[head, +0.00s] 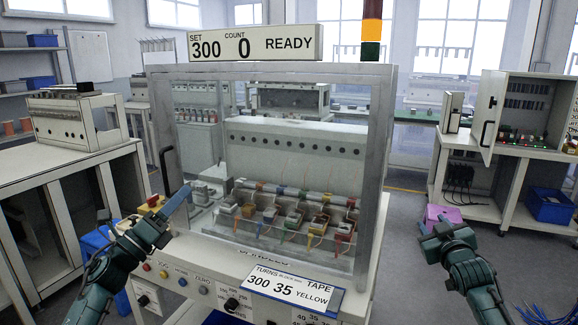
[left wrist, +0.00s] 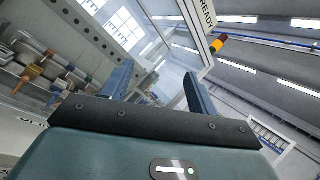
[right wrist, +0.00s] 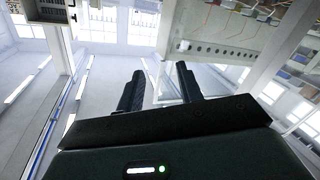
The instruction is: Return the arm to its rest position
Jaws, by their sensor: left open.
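My left gripper (head: 177,202) is in front of the lower left of the winding machine's frame (head: 156,120) in the head view, its blue fingers pointing up and right. In the left wrist view its fingers (left wrist: 156,82) stand apart with nothing between them. My right gripper (head: 432,219) is raised to the right of the machine, over the floor, clear of the machine. In the right wrist view its fingers (right wrist: 161,74) stand apart, with nothing held between them.
The machine has a black door handle (head: 166,170) and a control panel with buttons (head: 180,277) near my left arm. A side bench (head: 55,170) stands left. An electrical cabinet (head: 520,110) and a blue bin (head: 550,205) are at right.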

